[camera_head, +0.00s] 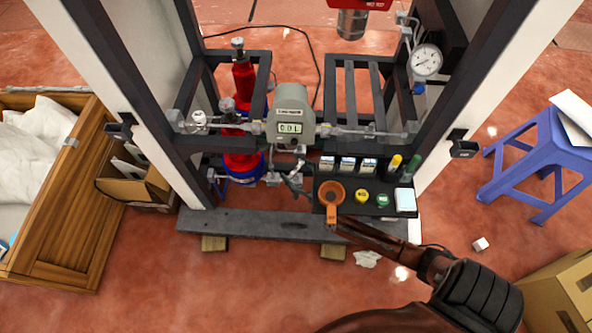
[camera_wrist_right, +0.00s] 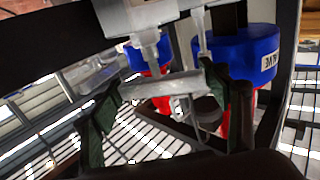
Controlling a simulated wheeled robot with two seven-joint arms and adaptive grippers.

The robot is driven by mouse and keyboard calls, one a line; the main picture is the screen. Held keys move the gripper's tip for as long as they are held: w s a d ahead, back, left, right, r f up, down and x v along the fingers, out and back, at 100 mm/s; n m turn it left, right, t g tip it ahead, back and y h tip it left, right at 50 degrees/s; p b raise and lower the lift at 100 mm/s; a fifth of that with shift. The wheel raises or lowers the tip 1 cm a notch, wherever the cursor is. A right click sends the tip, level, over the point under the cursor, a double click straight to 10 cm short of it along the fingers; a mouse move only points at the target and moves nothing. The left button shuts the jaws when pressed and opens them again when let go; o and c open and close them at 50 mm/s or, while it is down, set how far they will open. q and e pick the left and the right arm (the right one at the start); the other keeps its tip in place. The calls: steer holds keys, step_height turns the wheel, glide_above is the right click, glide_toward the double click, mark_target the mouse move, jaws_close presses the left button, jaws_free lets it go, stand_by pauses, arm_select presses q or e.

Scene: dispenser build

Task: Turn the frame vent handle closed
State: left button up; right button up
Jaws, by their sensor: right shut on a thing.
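The vent handle shows in the right wrist view as a pale grey bar (camera_wrist_right: 160,86) under the frame's fittings, lying crosswise between the fingers. My right gripper (camera_wrist_right: 162,100) has its dark green fingers at both ends of this bar and is shut on it. In the head view my right arm comes in from the lower right, and the dark fingers of the right gripper (camera_head: 296,183) show beside the fittings below the grey digital meter (camera_head: 291,115). The handle is too small there to make out its angle. My left gripper is not in view.
Red cylinders with blue bases (camera_head: 241,168) stand behind the fittings. A wooden crate (camera_head: 60,235) is left; a blue stool (camera_head: 540,160) is right. White frame posts flank the work area.

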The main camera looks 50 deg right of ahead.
stand_by(0.8)
steer(key=o, duration=1.2)
steer(key=shift+c, duration=0.2)
steer(key=s, duration=1.2)
steer(key=shift+a, duration=0.4)
